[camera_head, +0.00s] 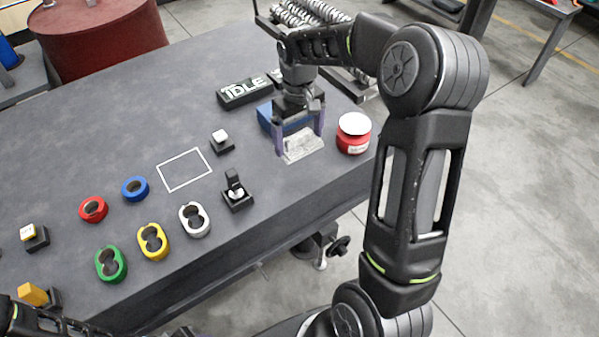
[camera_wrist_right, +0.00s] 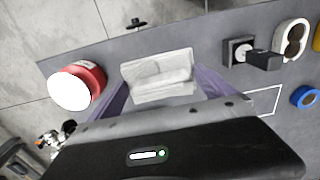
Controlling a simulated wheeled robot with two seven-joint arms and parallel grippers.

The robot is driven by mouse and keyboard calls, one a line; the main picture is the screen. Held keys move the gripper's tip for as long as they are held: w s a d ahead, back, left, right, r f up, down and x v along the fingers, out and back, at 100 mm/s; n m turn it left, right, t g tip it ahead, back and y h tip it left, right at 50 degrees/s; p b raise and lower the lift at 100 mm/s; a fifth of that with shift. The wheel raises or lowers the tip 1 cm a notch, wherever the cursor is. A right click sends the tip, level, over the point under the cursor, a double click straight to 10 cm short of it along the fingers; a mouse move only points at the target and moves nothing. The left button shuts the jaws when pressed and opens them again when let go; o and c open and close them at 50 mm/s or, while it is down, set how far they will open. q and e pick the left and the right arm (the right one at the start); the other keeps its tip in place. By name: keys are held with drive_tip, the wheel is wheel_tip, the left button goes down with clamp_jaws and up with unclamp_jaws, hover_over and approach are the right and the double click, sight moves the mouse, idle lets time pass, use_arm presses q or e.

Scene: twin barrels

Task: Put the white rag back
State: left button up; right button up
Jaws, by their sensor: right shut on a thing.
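The white rag (camera_head: 301,146) is a folded pale cloth at the right part of the dark table. My right gripper (camera_head: 300,138) points down at it, its purple fingers on both sides, shut on the rag. In the right wrist view the rag (camera_wrist_right: 158,76) lies between the two fingers. I cannot tell whether it touches the tabletop. Part of my left arm shows at the bottom left of the head view; its gripper is out of view.
A blue block (camera_head: 267,117) stands right behind the gripper, partly hidden. A red can with a white top (camera_head: 354,141) is close on the right. An IDLE sign (camera_head: 245,92) stands behind. A white outlined rectangle (camera_head: 184,169) on the table is empty. Coloured rings (camera_head: 152,243) lie left.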

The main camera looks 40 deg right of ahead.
hover_over(299, 173)
drive_tip(key=shift+f, duration=3.15)
drive_tip(key=shift+f+p, duration=0.45)
drive_tip(key=shift+f, duration=1.4)
drive_tip(key=shift+f, duration=0.25)
drive_tip(key=o, duration=1)
drive_tip(key=shift+r, duration=0.1)
drive_tip(key=shift+c, duration=0.2)
wheel_tip(299, 173, up, 12)
drive_tip(key=shift+w+r+b, duration=0.1)
drive_tip(key=shift+r+b, duration=0.05)
drive_tip(key=shift+b, duration=0.2)
